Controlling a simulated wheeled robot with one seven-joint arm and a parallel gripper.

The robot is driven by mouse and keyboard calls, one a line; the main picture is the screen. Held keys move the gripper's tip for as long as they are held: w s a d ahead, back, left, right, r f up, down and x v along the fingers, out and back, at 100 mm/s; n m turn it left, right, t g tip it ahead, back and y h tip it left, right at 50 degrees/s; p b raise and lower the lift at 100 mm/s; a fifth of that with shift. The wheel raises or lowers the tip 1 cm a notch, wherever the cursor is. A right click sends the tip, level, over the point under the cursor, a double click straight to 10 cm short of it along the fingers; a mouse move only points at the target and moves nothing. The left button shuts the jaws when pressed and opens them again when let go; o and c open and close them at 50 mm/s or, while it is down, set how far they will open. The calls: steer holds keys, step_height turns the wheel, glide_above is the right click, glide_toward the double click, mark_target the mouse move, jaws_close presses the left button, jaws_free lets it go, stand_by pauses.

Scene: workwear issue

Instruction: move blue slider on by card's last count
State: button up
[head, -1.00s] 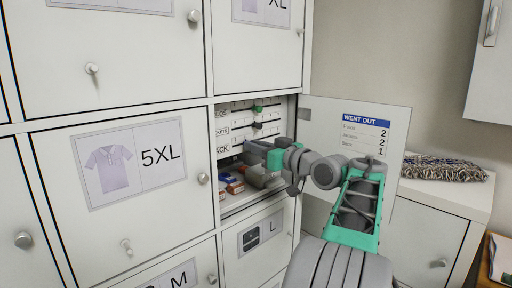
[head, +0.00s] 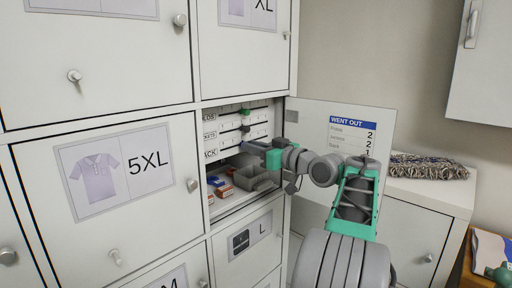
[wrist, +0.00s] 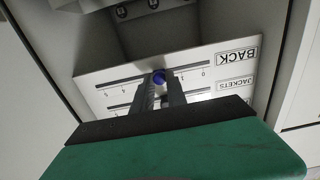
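The blue slider (wrist: 159,76) is a round knob on the lowest row of a white slider board (wrist: 225,72), the row labelled BACK. In the wrist view the board appears upside down; the knob is between the 1 and 4 marks, seemingly near 2. My gripper (wrist: 160,88) has its fingers on both sides of the knob; whether they press on it is unclear. In the head view my gripper (head: 250,147) reaches into the open locker and hides the slider. The card (head: 352,137), headed WENT OUT, reads 2, 2 and 1 downward.
Green (head: 246,111) and dark (head: 245,128) sliders sit on the rows above. Small boxes (head: 222,188) and a grey tray (head: 243,178) lie on the locker floor below.

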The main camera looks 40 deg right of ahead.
steer(key=o, duration=0.5)
steer(key=s, duration=0.2)
steer(key=s+b, duration=0.1)
steer(key=s, duration=0.2)
steer(key=s+d, duration=0.1)
steer(key=s, duration=0.1)
steer(key=shift+s+b, duration=0.3)
steer(key=shift+s, duration=0.1)
